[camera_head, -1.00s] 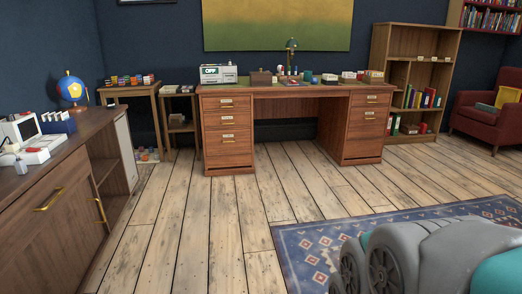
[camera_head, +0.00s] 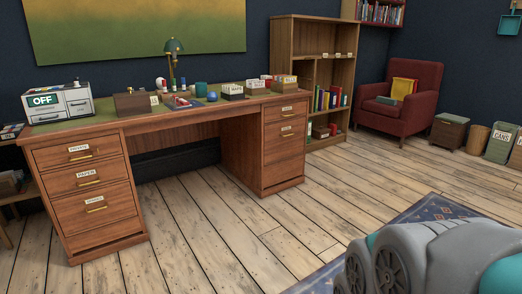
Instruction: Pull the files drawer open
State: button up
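A wooden desk (camera_head: 183,123) with a green top stands ahead, nearer its left end. Its left pedestal has a top drawer (camera_head: 58,157), a middle drawer labelled PAPER (camera_head: 68,184) and a deeper lower drawer (camera_head: 118,202). Each has a white label and a brass handle. All look shut. The labels on the right pedestal are too small to read, so I cannot tell which drawer is files. My gripper is not in view.
A grey and teal part of me fills the lower right, over a blue rug (camera_head: 428,208). Bare floor (camera_head: 215,235) lies before the desk. A bookcase (camera_head: 345,40), a red armchair (camera_head: 410,105) and bins (camera_head: 500,143) stand to the right.

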aim_at(285, 140)
jog(key=i+l, duration=0.2)
jog(key=i, duration=0.3)
jog(key=i+l, duration=0.25)
jog(key=i, duration=0.25)
jog(key=i+l, duration=0.2)
jog(key=i, duration=0.3)
jog(key=i+u, duration=0.35)
jog(key=i, duration=1)
